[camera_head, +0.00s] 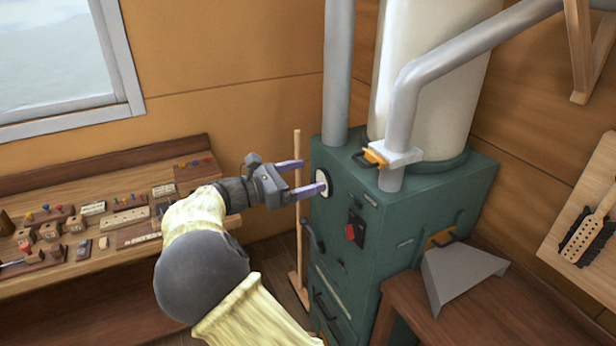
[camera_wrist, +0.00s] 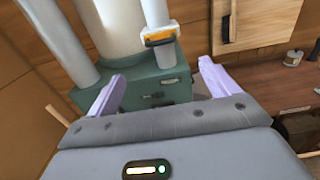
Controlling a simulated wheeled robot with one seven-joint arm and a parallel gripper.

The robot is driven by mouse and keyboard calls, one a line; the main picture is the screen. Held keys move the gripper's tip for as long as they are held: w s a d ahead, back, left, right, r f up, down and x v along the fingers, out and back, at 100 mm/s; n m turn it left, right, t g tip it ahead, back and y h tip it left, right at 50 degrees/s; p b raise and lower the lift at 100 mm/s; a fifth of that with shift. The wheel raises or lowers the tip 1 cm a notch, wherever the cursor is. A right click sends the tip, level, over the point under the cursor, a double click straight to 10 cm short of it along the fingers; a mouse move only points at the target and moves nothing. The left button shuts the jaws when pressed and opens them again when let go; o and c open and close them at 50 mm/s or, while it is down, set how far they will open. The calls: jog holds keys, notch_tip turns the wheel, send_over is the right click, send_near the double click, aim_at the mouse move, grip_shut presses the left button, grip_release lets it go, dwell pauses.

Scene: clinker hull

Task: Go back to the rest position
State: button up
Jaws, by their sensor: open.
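My gripper (camera_head: 306,177) is open in the head view, its two purple fingers spread and nothing seen between them. It is raised in front of the green stove-like cabinet (camera_head: 390,215), near the round white dial on its left face. From this angle I cannot tell whether a fingertip touches the cabinet. In the wrist view my gripper (camera_wrist: 160,90) also shows spread and empty, with the green cabinet (camera_wrist: 150,88) beyond the left finger and between the fingers.
A grey pipe (camera_head: 402,110) with an orange-handled clamp (camera_head: 375,158) rises from the cabinet. A wooden bench (camera_head: 60,285) with small blocks and tools stands at left. A brown table (camera_head: 470,300) with a grey metal hood (camera_head: 460,275) is at right. A wooden pole (camera_head: 298,220) stands behind my gripper.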

jog(key=s+d+f+m+g+y, duration=0.3)
jog(key=d+f, duration=0.3)
jog(key=d, duration=0.2)
jog(key=s+d+f+m+g+y, duration=0.35)
jog(key=d+f, duration=0.25)
jog(key=d, duration=0.2)
jog(key=s+f+m+y, duration=0.2)
jog(key=s+m+y, duration=0.2)
jog(key=s+m, duration=0.4)
jog(key=s+d+f+m+y, duration=0.1)
jog(key=s+m+y, duration=0.4)
jog(key=s+m, duration=0.4)
jog(key=shift+s+d+f+t, duration=0.3)
jog(key=shift+s+f+t, duration=0.15)
jog(key=shift+s, duration=0.35)
jog(key=shift+y, duration=0.25)
